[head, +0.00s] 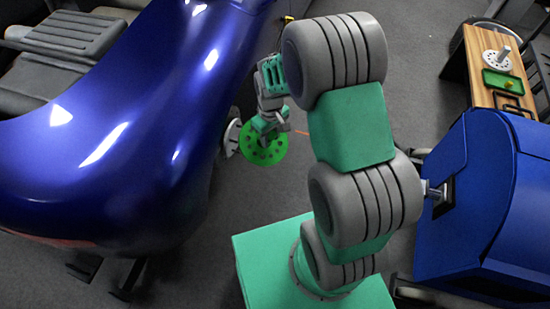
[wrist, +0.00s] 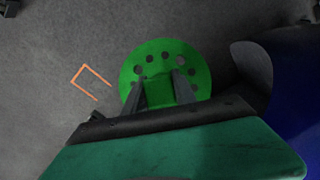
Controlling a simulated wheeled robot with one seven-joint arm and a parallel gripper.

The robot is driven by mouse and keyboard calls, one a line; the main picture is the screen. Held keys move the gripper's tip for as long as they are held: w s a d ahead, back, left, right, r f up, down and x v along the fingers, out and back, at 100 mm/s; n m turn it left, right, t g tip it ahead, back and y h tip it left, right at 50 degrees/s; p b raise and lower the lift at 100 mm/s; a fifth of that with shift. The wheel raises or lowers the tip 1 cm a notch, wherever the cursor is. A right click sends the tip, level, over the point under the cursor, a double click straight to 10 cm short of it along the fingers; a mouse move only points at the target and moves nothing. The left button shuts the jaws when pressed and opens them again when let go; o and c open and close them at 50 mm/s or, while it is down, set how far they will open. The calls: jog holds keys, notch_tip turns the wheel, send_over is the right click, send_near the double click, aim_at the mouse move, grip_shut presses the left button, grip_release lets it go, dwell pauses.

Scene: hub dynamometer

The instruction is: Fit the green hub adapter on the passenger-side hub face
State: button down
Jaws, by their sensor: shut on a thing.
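The green hub adapter (head: 262,148) is a round disc with a ring of holes. My gripper (wrist: 158,88) is shut on it, and both fingers show against its face in the wrist view. In the head view my gripper (head: 266,124) holds the adapter upright beside the blue car. The grey hub face (head: 231,138) on the car's side is just left of the adapter and partly hidden by it. I cannot tell whether the two touch. In the wrist view a dark rounded part (wrist: 252,68) lies right of the adapter.
The blue car body (head: 110,130) fills the left. A blue machine (head: 490,200) stands at the right. A wooden bench (head: 490,62) at the back right holds a green tray (head: 503,82) and a grey flanged part (head: 498,60). Orange floor marking (wrist: 88,78) lies left of the adapter.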

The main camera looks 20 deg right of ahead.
jog(key=w+d+f+n+t+y+b, duration=0.2)
jog(key=w+f+y+b, duration=0.2)
jog(key=f+b, duration=0.4)
jog(key=w+d+f+n+t+y+b, duration=0.1)
jog(key=w+f+n+t+y+b, duration=0.2)
jog(key=f+b, duration=0.55)
jog(key=w+d+f+n+t+y+b, duration=0.15)
jog(key=w+f+y+b, duration=0.35)
jog(key=f, duration=0.6)
jog(key=shift+m+t+h, duration=0.35)
jog(key=shift+t+h, duration=0.2)
jog(key=shift+h, duration=0.05)
jog(key=w+a, duration=0.1)
jog(key=a, duration=0.1)
jog(key=w+a, duration=0.2)
jog(key=shift+w+a+r, duration=0.1)
jog(key=shift+w+a, duration=0.1)
jog(key=shift+a, duration=0.1)
jog(key=shift+a+b, duration=0.1)
jog(key=shift+b, duration=0.2)
jog(key=shift+w+a+b, duration=0.45)
jog(key=shift+w+a, duration=0.25)
jog(key=shift+a, duration=0.2)
jog(key=shift+w+a+b, duration=0.4)
jog(key=shift+w+a, duration=0.25)
jog(key=shift+a, duration=0.2)
